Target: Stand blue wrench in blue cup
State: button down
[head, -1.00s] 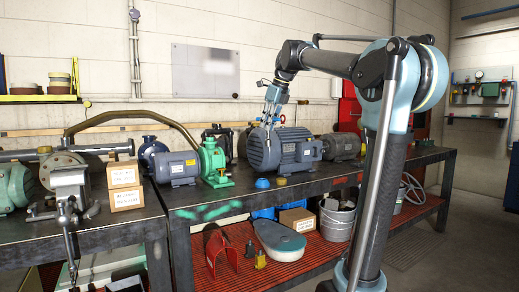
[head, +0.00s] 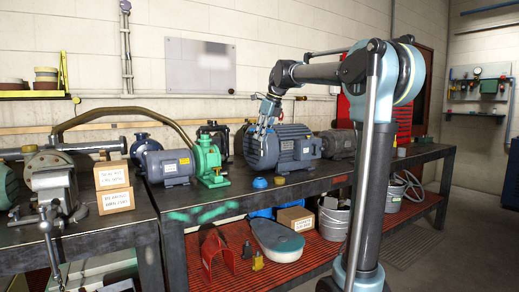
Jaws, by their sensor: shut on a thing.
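The blue cup (head: 260,183) is a small, low, round thing near the front edge of the dark workbench, in front of the large blue-grey motor. A small brass-coloured piece stands just right of it. My gripper (head: 262,131) points down in front of the large motor's left end, above the cup and apart from it. It is shut on a thin thing that I take for the blue wrench; the wrench is too small and blends too much with the fingers and motor to make out its shape or tilt.
The large motor (head: 295,148) stands close behind my gripper. A green pump (head: 209,162) and a smaller blue motor (head: 168,166) are to the left. Two labelled boxes (head: 114,187) and a vise (head: 50,185) stand further left. The bench top around the cup is mostly clear.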

jog(key=w+f, duration=0.3)
jog(key=f, duration=0.7)
jog(key=shift+w+a+f+n, duration=0.2)
jog(key=shift+a+n, duration=0.1)
jog(key=shift+a, duration=0.15)
jog(key=shift+f, duration=1.75)
jog(key=c, duration=1.5)
grip_release()
jog(key=shift+c, duration=0.2)
notch_tip(320, 180, up, 6)
jog(key=shift+r, duration=0.1)
jog(key=v, duration=1.1)
jog(key=shift+w+d+r, duration=0.15)
jog(key=shift+d+r, duration=0.05)
jog(key=shift+r, duration=0.1)
